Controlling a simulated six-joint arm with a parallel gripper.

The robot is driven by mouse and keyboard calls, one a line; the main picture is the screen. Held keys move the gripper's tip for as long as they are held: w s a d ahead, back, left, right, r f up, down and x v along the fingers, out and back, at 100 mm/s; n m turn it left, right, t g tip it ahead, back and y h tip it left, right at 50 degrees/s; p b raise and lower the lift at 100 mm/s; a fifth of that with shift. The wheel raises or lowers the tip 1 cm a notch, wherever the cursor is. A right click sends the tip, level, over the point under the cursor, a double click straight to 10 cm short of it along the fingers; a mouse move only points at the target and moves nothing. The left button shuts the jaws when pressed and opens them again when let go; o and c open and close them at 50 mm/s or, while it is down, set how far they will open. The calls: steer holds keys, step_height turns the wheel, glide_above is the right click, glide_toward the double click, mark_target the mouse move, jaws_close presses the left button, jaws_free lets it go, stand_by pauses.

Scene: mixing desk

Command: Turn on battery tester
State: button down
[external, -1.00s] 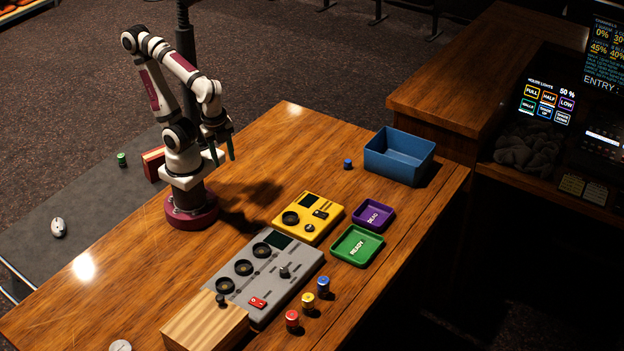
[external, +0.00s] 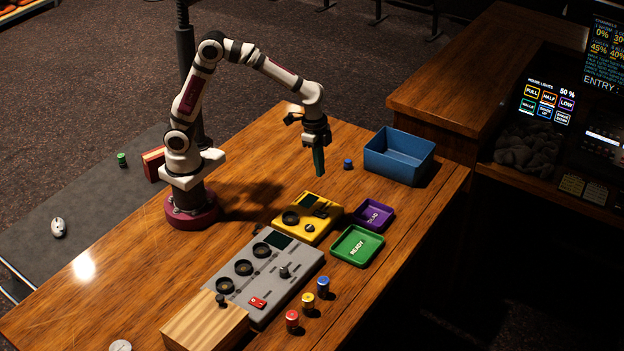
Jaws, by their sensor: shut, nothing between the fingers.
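Two devices could be the battery tester, and I cannot tell which from any label. A grey device (external: 245,302) has three round black wells, a dark screen, a black knob (external: 285,272) and a red switch (external: 258,302). A smaller yellow device (external: 322,227) behind it has one round well, a small dark screen and a knob. Switch positions are too small to read. My gripper (external: 319,165) is shut and empty, pointing down. In the picture it hangs above the yellow device's far end, apart from it.
Red (external: 292,319), yellow (external: 308,300) and blue (external: 323,287) cells stand before the grey device. A green READY tray (external: 357,262), a purple tray (external: 389,210), a blue bin (external: 398,174) and another blue cell (external: 348,164) lie right. A wooden block (external: 203,338) adjoins the grey device.

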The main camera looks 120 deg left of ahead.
mark_target(325, 214)
steer(key=f, duration=0.4)
steer(key=w+f, duration=0.1)
steer(key=f, duration=0.8)
steer(key=shift+w+f, duration=0.3)
steer(key=shift+f, duration=0.05)
steer(key=shift+w+f, duration=0.1)
steer(key=shift+f, duration=0.05)
steer(key=shift+s+r, duration=0.2)
steer(key=shift+s, duration=0.6)
steer(key=shift+r, duration=0.15)
step_height(325, 214, up, 14)
steer(key=w, duration=0.1)
steer(key=shift+w, duration=0.35)
